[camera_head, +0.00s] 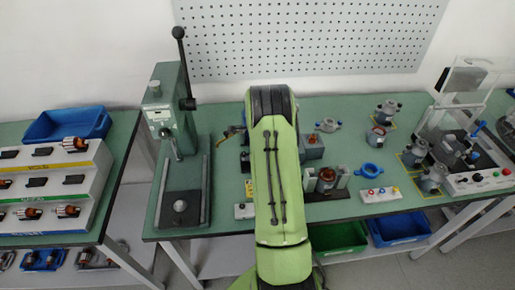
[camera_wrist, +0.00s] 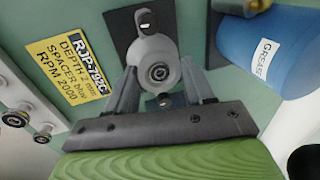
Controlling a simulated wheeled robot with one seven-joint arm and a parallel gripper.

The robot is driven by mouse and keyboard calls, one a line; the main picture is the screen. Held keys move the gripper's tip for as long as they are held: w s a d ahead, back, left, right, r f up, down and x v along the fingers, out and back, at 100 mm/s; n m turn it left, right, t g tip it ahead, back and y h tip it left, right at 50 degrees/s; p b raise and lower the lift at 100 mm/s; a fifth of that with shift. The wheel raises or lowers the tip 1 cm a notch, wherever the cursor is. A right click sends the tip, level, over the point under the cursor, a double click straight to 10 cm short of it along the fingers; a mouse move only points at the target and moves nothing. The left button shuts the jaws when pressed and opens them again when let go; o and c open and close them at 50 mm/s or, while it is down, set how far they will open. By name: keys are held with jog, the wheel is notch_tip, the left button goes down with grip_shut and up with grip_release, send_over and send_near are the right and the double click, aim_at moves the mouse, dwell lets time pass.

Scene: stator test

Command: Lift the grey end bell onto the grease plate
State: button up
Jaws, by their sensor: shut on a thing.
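In the wrist view my gripper (camera_wrist: 158,88) is shut on a grey end bell (camera_wrist: 156,50), a round part with a bore at its centre and a small lug near the gripper. One finger is on each side of it. A dark plate (camera_wrist: 122,22) shows behind the end bell; whether they touch I cannot tell. A blue can labelled GREASE (camera_wrist: 262,48) stands to the right, with a dark plate edge beside it. Which dark plate is the grease plate is unclear. In the head view my green arm hides the gripper and the held part.
A yellow RJP-792C label (camera_wrist: 75,60) lies left of the gripper, with a button box (camera_wrist: 25,110) beyond. In the head view a green press (camera_head: 178,120) stands left of my arm. A grey eared part (camera_head: 327,125) and a blue ring part (camera_head: 370,170) are right.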

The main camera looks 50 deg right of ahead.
jog(key=shift+f, duration=0.1)
jog(key=shift+f+b, duration=0.6)
jog(key=shift+f, duration=0.05)
jog(key=o, duration=1.3)
jog(key=shift+r, duration=0.1)
jog(key=p+v, duration=0.1)
jog(key=v, duration=1.4)
jog(key=shift+r, duration=0.35)
jog(key=shift+a, duration=0.1)
